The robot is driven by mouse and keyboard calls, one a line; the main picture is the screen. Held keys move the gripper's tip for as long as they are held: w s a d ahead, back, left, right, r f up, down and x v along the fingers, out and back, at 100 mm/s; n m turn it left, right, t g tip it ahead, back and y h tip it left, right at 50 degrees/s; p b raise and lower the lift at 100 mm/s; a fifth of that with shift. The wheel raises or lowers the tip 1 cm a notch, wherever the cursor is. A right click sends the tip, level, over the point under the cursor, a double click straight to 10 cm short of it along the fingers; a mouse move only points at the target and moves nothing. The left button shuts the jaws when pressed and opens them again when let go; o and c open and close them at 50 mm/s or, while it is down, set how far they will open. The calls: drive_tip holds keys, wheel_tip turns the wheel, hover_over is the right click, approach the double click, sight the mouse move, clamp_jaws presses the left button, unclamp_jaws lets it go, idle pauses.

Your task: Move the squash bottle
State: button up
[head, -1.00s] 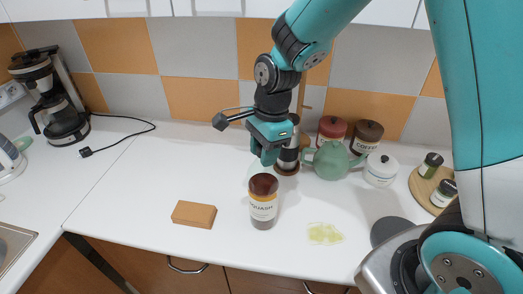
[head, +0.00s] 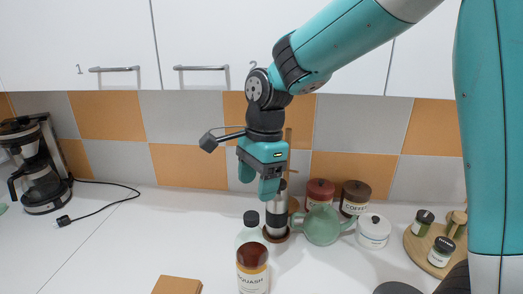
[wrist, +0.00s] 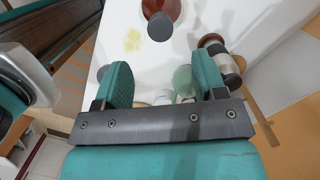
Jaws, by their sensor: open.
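The squash bottle (head: 252,272) stands upright on the white counter in the head view, with a dark cap, clear upper part, brown band and pale label. Its base is cut off by the lower edge. My gripper (head: 258,182) is open and empty, pointing down, above and apparently behind the bottle. In the wrist view, the bottle (wrist: 166,10) shows its dark cap at the top edge, beyond my open fingers (wrist: 162,82) and not between them.
A steel cylinder (head: 276,212) stands close beside my gripper, with a green teapot (head: 321,226), canisters (head: 355,198) and a white pot (head: 373,231) to the right. A wooden block (head: 177,285) lies front left.

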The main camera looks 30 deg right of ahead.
wheel_tip(320, 180, up, 8)
drive_tip(key=d, duration=0.1)
drive_tip(key=shift+d, duration=0.15)
drive_tip(key=shift+w, duration=0.1)
idle(0.4)
